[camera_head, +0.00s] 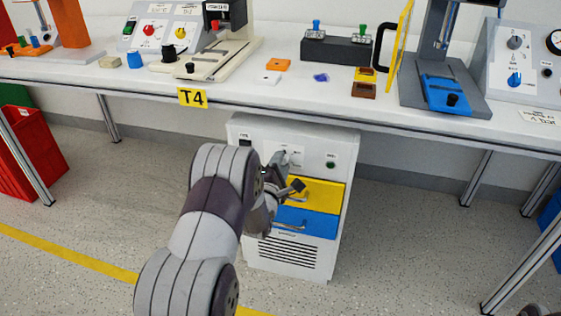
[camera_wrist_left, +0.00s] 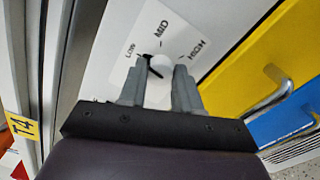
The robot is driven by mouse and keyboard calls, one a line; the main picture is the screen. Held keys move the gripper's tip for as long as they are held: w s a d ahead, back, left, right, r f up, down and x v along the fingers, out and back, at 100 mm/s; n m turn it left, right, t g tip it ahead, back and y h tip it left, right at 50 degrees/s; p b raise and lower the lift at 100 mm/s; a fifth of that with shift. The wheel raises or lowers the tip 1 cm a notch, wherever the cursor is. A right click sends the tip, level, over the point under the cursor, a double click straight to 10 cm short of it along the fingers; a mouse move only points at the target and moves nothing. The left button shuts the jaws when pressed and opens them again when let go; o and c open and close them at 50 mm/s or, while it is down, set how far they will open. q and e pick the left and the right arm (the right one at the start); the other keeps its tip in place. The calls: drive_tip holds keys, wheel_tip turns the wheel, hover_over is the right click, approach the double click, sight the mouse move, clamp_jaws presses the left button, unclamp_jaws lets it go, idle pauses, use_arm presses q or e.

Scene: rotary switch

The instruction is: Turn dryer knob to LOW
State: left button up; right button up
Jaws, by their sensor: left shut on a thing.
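The dryer (camera_head: 346,140) is a white cabinet under the table, with its control panel at the top front. My left gripper (camera_head: 284,160) reaches this panel and hides most of the knob in the head view. In the left wrist view, the pale round knob (camera_wrist_left: 160,68) has a black pointer and sits on a white dial plate (camera_wrist_left: 125,75) marked LOW, MID and HIGH. The pointer slants up-left, toward the LOW side. My left gripper (camera_wrist_left: 159,75) is shut on the knob, one finger on each side.
A yellow drawer (camera_head: 322,194) and a blue drawer (camera_head: 318,224) with bar handles lie below the panel. A green button (camera_head: 331,164) is to the right. The table edge labelled T4 (camera_head: 192,98) overhangs the dryer.

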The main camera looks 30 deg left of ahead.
use_arm(q)
drive_tip(key=shift+n, duration=0.6)
drive_tip(key=shift+f, duration=0.1)
drive_tip(key=o, duration=1.1)
drive_tip(key=shift+c, duration=0.2)
drive_tip(key=shift+p, duration=0.3)
drive_tip(key=p+v, duration=0.4)
drive_tip(key=v, duration=0.8)
drive_tip(key=shift+s, duration=0.4)
